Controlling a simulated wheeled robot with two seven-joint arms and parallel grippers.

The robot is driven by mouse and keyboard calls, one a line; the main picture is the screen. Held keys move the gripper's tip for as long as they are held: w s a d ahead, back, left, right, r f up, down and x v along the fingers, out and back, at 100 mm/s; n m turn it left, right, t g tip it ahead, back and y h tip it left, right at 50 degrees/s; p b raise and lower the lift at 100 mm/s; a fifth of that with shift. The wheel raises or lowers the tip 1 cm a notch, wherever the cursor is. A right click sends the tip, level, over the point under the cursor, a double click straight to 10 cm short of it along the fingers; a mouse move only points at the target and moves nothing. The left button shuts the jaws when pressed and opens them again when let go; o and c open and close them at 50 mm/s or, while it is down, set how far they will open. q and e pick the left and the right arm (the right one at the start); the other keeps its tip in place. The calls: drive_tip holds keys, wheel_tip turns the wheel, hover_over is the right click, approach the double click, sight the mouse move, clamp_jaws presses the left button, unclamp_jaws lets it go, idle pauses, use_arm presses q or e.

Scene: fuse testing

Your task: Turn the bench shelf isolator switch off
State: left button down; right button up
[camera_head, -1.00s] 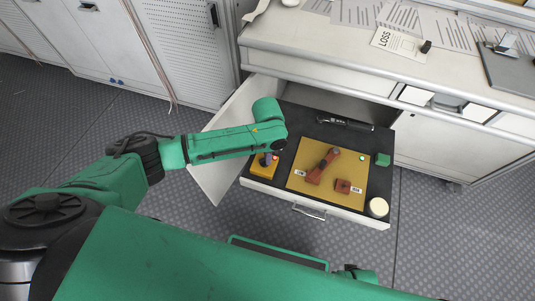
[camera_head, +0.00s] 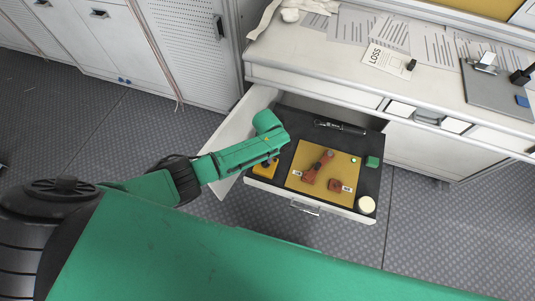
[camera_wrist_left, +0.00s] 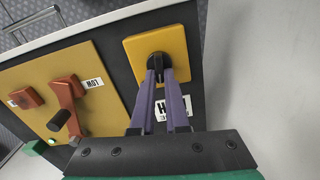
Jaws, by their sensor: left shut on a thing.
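In the left wrist view, a small yellow plate (camera_wrist_left: 130,50) with a dark round switch knob (camera_wrist_left: 158,59) sits on the black shelf surface. The two purple fingers of my left gripper (camera_wrist_left: 159,75) are closed together on this knob. A white label (camera_wrist_left: 160,107), partly hidden behind the fingers, lies beside the plate. In the head view, my left gripper (camera_head: 269,161) reaches down over the yellow plate (camera_head: 262,172) at the left end of the pulled-out shelf (camera_head: 369,184). The fingers and forearm cover most of the switch there. My right gripper is not in view.
A larger yellow board (camera_head: 298,168) with red-brown blocks and a lever (camera_head: 318,167) lies right of the switch. A green light (camera_head: 354,159), green cube (camera_head: 372,161) and white round item (camera_head: 366,205) are farther right. The bench top (camera_head: 350,70) is above.

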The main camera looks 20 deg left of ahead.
use_arm(q)
drive_tip(key=shift+r+n+p, duration=0.1)
drive_tip(key=shift+n+p, duration=0.3)
drive_tip(key=shift+n, duration=0.4)
drive_tip(key=shift+w, duration=0.1)
drive_tip(key=c, duration=0.9)
unclamp_jaws()
drive_tip(key=shift+a, duration=0.1)
wheel_tip(320, 180, up, 14)
drive_tip(key=p, duration=0.4)
drive_tip(key=shift+r, duration=0.2)
